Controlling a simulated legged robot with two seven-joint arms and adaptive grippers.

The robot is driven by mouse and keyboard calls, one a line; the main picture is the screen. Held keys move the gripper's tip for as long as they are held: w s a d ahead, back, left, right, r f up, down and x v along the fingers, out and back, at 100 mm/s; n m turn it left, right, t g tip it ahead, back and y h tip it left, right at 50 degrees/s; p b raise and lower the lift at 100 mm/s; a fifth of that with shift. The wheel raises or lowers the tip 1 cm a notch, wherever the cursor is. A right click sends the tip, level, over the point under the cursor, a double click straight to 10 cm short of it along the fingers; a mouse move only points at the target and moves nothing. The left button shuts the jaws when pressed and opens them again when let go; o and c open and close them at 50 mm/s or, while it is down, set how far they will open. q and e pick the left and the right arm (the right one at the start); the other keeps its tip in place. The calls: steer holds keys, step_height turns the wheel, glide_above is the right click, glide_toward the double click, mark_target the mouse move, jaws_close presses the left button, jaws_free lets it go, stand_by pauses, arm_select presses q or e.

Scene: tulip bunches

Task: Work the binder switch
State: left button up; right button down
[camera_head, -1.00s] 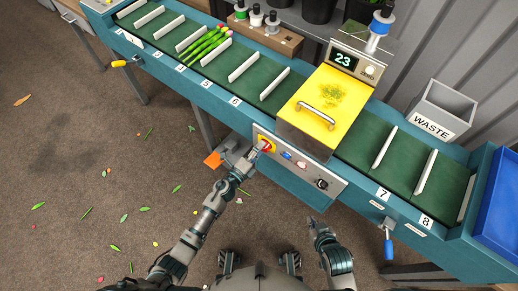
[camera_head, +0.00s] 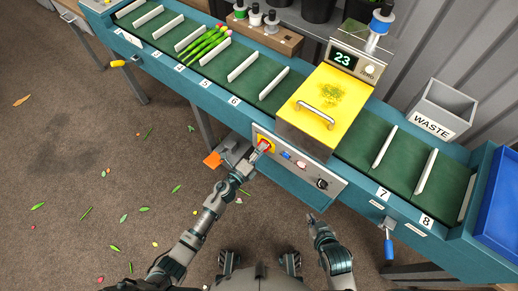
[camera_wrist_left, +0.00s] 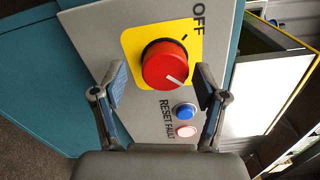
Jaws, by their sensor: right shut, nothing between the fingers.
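The red rotary switch (camera_wrist_left: 165,66) sits on a yellow plate (camera_wrist_left: 131,42) in the left wrist view. Its white pointer line aims to the lower right, away from the tick near the OFF label (camera_wrist_left: 198,18). It also shows at the left end of the grey control panel (camera_head: 303,167) in the head view. My left gripper (camera_wrist_left: 160,84) is open, one finger on each side of the switch; I cannot tell whether either finger touches it. My right gripper (camera_head: 312,218) is shut and empty, low over the floor.
A blue button (camera_wrist_left: 184,111) and a pale button (camera_wrist_left: 185,131) sit close to the right finger. The yellow binder cover (camera_head: 315,105) stands above the panel. Tulips (camera_head: 205,46) lie on the green conveyor (camera_head: 210,70).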

arm_select(q)
steer(key=shift+w+r, duration=0.1)
steer(key=shift+r, duration=0.05)
steer(key=v, duration=1.2)
steer(key=s+a+f+n+g+y+p, duration=0.4)
steer(key=s+a+f+n+y+p, duration=0.3)
steer(key=a+f+n+y, duration=0.7)
steer(key=s+f+n+g+h+p, duration=0.1)
steer(key=s+f+n+g, duration=0.3)
steer(key=s, duration=0.7)
steer(key=s+f+n+g+h+p, duration=0.2)
steer(key=s+f+n+g, duration=0.3)
steer(key=s, duration=0.7)
steer(key=shift+s+d+f+n+h+p, duration=0.25)
steer(key=shift+f+n+p, duration=0.2)
steer(key=shift+n, duration=0.75)
arm_select(e)
steer(key=s+d+f+g, duration=0.2)
steer(key=s+f, duration=0.5)
steer(key=f, duration=0.4)
steer(key=s+d+f+g+h, duration=0.1)
steer(key=s+f+g, duration=0.4)
steer(key=f, duration=0.6)
steer(key=shift+s+d+h, duration=0.3)
steer(key=shift+s+d, duration=0.15)
steer(key=shift+s, duration=0.65)
